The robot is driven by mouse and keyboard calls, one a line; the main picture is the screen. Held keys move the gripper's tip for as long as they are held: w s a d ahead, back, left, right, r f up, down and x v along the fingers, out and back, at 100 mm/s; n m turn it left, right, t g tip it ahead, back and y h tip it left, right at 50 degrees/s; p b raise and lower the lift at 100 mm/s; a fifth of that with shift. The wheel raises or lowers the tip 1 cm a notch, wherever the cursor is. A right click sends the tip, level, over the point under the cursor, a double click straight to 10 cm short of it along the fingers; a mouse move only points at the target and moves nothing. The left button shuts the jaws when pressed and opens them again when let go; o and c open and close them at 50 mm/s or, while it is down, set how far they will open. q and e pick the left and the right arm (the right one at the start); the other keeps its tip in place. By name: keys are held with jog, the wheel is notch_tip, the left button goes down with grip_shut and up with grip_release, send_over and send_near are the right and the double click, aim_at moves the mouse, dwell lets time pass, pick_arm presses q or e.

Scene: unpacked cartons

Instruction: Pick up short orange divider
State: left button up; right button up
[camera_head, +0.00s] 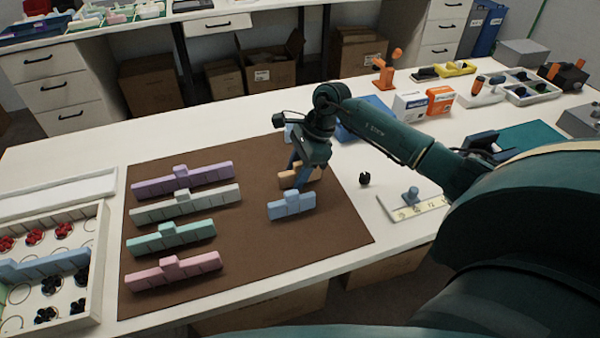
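The short orange divider (287,179) lies on the brown mat (262,245), right of the long dividers and just behind a short blue divider (291,205). My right gripper (301,178) points down over the orange divider, with its fingers at the divider's height. The fingers hide the divider's middle, and only its left and right parts show. I cannot tell whether the fingers touch it or are closed around it. My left gripper is not in view.
Purple (183,179), grey (186,203), teal (171,236) and pink (173,269) long dividers lie at left on the mat. A compartment box (93,275) stands left of it.

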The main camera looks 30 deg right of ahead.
aim_at(297, 163)
grip_shut()
dwell(0.4)
jog(key=shift+r, duration=0.15)
notch_tip(297, 163, up, 10)
jog(key=shift+f, duration=0.1)
dwell(0.3)
